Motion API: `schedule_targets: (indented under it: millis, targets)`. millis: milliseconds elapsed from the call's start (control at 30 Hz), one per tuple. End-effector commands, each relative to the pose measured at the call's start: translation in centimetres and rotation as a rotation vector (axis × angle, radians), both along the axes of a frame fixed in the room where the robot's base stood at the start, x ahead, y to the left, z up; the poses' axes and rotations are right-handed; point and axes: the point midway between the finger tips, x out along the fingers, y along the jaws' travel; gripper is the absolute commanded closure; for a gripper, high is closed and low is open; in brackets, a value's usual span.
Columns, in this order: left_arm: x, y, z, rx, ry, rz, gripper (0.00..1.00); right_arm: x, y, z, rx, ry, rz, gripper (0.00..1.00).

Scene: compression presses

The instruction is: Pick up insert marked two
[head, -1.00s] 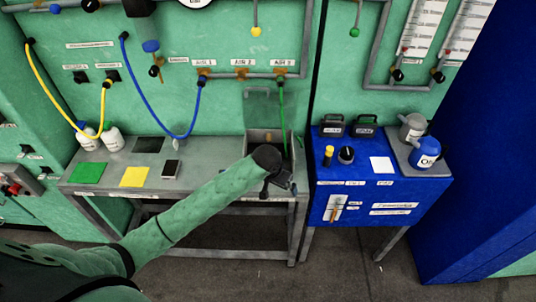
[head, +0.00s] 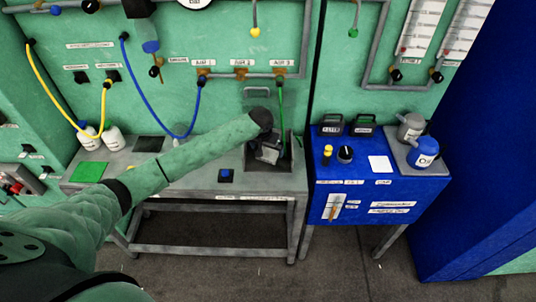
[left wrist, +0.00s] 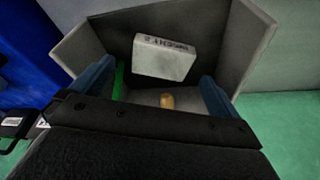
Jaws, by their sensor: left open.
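The insert, a pale grey block (left wrist: 163,58) with dark lettering that seems to end in a 2, shows in the left wrist view. It is inside a grey open box, tilted, near its dark back wall. My left gripper (left wrist: 156,90) is open, with its blue fingers reaching into the box to either side of the insert's near side. They do not appear to touch it. In the head view my left gripper (head: 268,152) is at the box (head: 288,160) on the grey bench. The insert cannot be made out there. My right gripper is out of view.
A brass-coloured fitting (left wrist: 167,101) is in the box, near a green hose (left wrist: 118,80). In the head view, a small dark block with a blue top (head: 226,175) lies on the bench (head: 262,184). A blue cabinet (head: 345,190) stands close on the right.

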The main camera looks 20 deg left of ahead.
Motion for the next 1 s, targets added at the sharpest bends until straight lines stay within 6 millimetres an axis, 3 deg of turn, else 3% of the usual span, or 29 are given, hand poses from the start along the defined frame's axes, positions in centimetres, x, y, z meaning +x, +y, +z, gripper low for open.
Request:
schedule_targets:
  millis: [200,400,600,800,1000]
  targets:
    - [0.9,0.2,-1.1,0.0,0.001,0.0,0.0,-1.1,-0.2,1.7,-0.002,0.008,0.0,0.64]
    - [1.7,0.2,-3.3,-0.001,0.001,0.001,0.0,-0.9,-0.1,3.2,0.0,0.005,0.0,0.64]
    - [2.0,0.2,-4.7,0.0,0.0,-0.001,0.0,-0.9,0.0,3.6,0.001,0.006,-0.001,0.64]
    - [2.0,0.2,-4.8,0.0,-0.001,-0.001,0.0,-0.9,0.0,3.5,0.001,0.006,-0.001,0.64]
    - [2.0,0.2,-4.8,-0.001,-0.001,-0.001,0.37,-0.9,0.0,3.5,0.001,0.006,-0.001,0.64]
